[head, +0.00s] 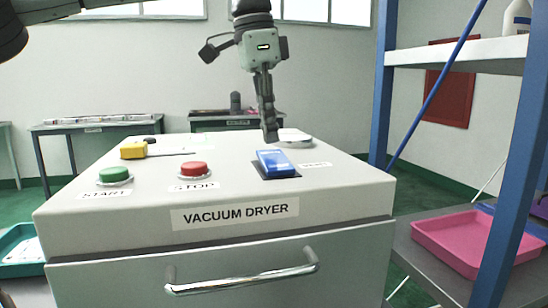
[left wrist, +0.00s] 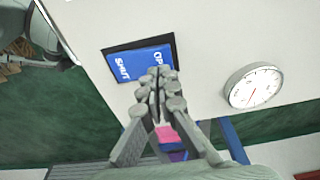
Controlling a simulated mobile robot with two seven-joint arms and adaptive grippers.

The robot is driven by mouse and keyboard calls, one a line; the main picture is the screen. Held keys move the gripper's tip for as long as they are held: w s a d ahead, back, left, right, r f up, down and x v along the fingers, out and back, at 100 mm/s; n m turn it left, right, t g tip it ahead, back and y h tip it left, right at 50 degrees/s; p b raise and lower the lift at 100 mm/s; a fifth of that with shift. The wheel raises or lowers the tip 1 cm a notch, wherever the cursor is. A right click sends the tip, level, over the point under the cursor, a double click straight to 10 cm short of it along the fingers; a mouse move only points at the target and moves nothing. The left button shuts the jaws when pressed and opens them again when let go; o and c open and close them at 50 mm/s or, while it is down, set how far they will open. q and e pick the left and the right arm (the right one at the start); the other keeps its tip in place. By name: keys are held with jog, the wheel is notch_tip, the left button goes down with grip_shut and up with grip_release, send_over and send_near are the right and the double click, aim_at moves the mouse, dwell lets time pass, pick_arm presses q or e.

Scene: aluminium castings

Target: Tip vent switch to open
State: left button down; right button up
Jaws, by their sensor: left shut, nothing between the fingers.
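The vent switch is a blue rocker (head: 274,162) in a dark frame on top of the vacuum dryer (head: 120,235), right of the red stop button. In the left wrist view the rocker (left wrist: 138,66) shows the words SHUT and OPEN, with OPEN partly hidden by my fingers. My left gripper (head: 271,138) is shut and empty, pointing down just above and behind the switch. In the left wrist view its fingertips (left wrist: 158,80) overlap the OPEN end; I cannot tell whether they touch it. My right gripper is not in view.
The dryer top also bears a green start button (head: 114,175), a red stop button (head: 194,169), a yellow object (head: 133,150) and a round gauge (left wrist: 253,86). A blue-posted shelf (head: 384,90) with a pink tray (head: 465,240) stands at the right.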

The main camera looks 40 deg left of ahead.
aim_at(269, 153)
pick_arm(q)
jog(key=shift+f, duration=1.1)
dwell(0.4)
jog(key=shift+r, duration=3.55)
